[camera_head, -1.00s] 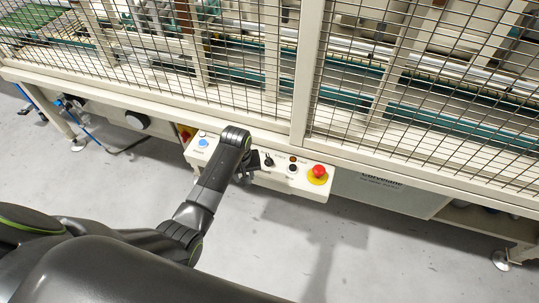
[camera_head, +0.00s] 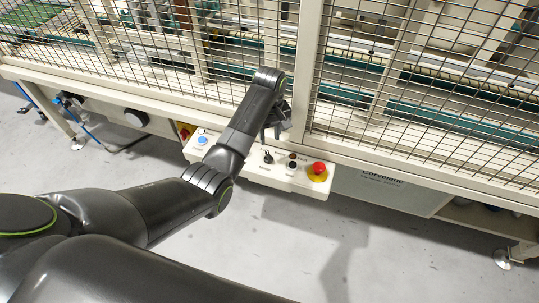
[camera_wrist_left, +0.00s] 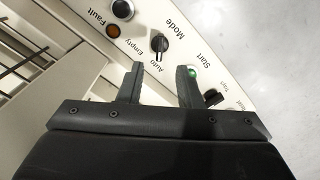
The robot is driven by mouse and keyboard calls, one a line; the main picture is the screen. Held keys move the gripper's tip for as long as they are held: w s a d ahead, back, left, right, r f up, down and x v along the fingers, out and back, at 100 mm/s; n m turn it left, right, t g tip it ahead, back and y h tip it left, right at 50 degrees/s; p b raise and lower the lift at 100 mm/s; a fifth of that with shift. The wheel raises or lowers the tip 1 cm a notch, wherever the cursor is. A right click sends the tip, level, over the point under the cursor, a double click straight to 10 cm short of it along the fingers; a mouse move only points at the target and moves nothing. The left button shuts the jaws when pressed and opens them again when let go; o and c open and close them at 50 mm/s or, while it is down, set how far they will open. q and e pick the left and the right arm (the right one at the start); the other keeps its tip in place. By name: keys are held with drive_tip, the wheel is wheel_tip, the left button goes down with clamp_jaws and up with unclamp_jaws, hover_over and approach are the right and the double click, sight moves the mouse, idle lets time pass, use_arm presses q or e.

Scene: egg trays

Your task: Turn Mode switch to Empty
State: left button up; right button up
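The Mode switch (camera_wrist_left: 159,43) is a black rotary knob on the cream control panel (camera_wrist_left: 240,60), with the labels Empty and Auto beside it. Its handle appears lined up towards Auto rather than Empty. In the head view the switch (camera_head: 268,157) shows on the panel just below my left gripper (camera_head: 277,124). In the left wrist view my left gripper (camera_wrist_left: 160,84) is open and empty, its two fingers apart. The switch lies beyond the fingertips, roughly in line with the gap, and nothing touches it. My right gripper is not in view.
The green Start button (camera_wrist_left: 192,71) is close by the right finger in the wrist view. An orange Fault light (camera_wrist_left: 113,31) lies left of the switch. A red emergency stop (camera_head: 318,169) and blue button (camera_head: 202,140) are on the panel. A mesh guard (camera_head: 410,90) stands behind.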

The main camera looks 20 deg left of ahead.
sight(269, 157)
use_arm(q)
wheel_tip(269, 157, down, 10)
drive_tip(key=shift+r+b, duration=0.15)
drive_tip(key=shift+b, duration=0.3)
clamp_jaws()
